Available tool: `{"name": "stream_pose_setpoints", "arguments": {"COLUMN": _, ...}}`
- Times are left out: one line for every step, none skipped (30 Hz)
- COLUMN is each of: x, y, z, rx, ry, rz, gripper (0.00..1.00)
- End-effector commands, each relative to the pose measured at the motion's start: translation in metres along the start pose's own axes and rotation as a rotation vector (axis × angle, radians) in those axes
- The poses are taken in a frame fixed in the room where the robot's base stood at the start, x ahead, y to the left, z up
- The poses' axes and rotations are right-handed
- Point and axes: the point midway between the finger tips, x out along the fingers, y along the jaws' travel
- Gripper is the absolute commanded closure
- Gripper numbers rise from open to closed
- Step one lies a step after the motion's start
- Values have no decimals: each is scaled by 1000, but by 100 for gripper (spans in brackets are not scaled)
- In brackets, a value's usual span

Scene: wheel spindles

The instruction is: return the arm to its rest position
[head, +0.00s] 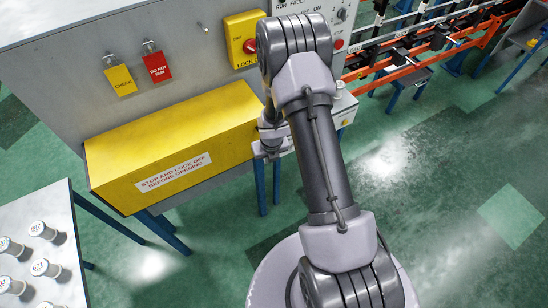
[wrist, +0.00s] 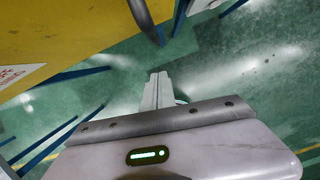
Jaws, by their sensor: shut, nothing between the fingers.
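My arm rises from its round base at the bottom of the head view and reaches up beside the grey machine cabinet (head: 190,60). My gripper (wrist: 158,78) shows in the wrist view with its fingers together and nothing between them, over the green floor. In the head view the wrist end is partly hidden behind my own arm, close to the right end of the yellow guard box (head: 175,150). Whether it touches the box cannot be told. The guard box also shows at the upper left of the wrist view (wrist: 60,30).
A table (head: 70,225) with several spindles stands at the lower left. An orange conveyor rail (head: 420,50) runs upper right. Floor at right is clear.

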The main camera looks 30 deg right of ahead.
Motion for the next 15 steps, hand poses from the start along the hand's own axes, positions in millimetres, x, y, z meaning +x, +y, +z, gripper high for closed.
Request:
{"name": "stream_pose_setpoints", "arguments": {"x": -28, "y": -2, "z": 5, "rx": 3, "ry": -5, "rz": -2, "gripper": 100}}
{"name": "stream_pose_setpoints", "arguments": {"x": -37, "y": -2, "z": 4, "rx": 4, "ry": -4, "rz": -2, "gripper": 100}}
{"name": "stream_pose_setpoints", "arguments": {"x": -49, "y": -2, "z": 4, "rx": 4, "ry": -3, "rz": -3, "gripper": 100}}
{"name": "stream_pose_setpoints", "arguments": {"x": -56, "y": -2, "z": 3, "rx": 5, "ry": -2, "rz": -3, "gripper": 100}}
{"name": "stream_pose_setpoints", "arguments": {"x": -64, "y": -2, "z": 2, "rx": 5, "ry": -1, "rz": -3, "gripper": 100}}
{"name": "stream_pose_setpoints", "arguments": {"x": -72, "y": -2, "z": 2, "rx": 5, "ry": -1, "rz": -3, "gripper": 100}}
{"name": "stream_pose_setpoints", "arguments": {"x": -77, "y": -2, "z": 2, "rx": 5, "ry": 0, "rz": -3, "gripper": 100}}
{"name": "stream_pose_setpoints", "arguments": {"x": -82, "y": -2, "z": 1, "rx": 5, "ry": 1, "rz": -3, "gripper": 100}}
{"name": "stream_pose_setpoints", "arguments": {"x": -88, "y": -2, "z": 1, "rx": 5, "ry": 1, "rz": -3, "gripper": 100}}
{"name": "stream_pose_setpoints", "arguments": {"x": -91, "y": -2, "z": 0, "rx": 5, "ry": 1, "rz": -3, "gripper": 100}}
{"name": "stream_pose_setpoints", "arguments": {"x": -93, "y": -2, "z": 0, "rx": 5, "ry": 1, "rz": -3, "gripper": 100}}
{"name": "stream_pose_setpoints", "arguments": {"x": -94, "y": -2, "z": -1, "rx": 6, "ry": 2, "rz": -3, "gripper": 100}}
{"name": "stream_pose_setpoints", "arguments": {"x": -95, "y": -2, "z": -1, "rx": 6, "ry": 3, "rz": -3, "gripper": 100}}
{"name": "stream_pose_setpoints", "arguments": {"x": -95, "y": -2, "z": -2, "rx": 6, "ry": 3, "rz": -3, "gripper": 100}}
{"name": "stream_pose_setpoints", "arguments": {"x": -95, "y": -2, "z": -2, "rx": 6, "ry": 3, "rz": -3, "gripper": 100}}
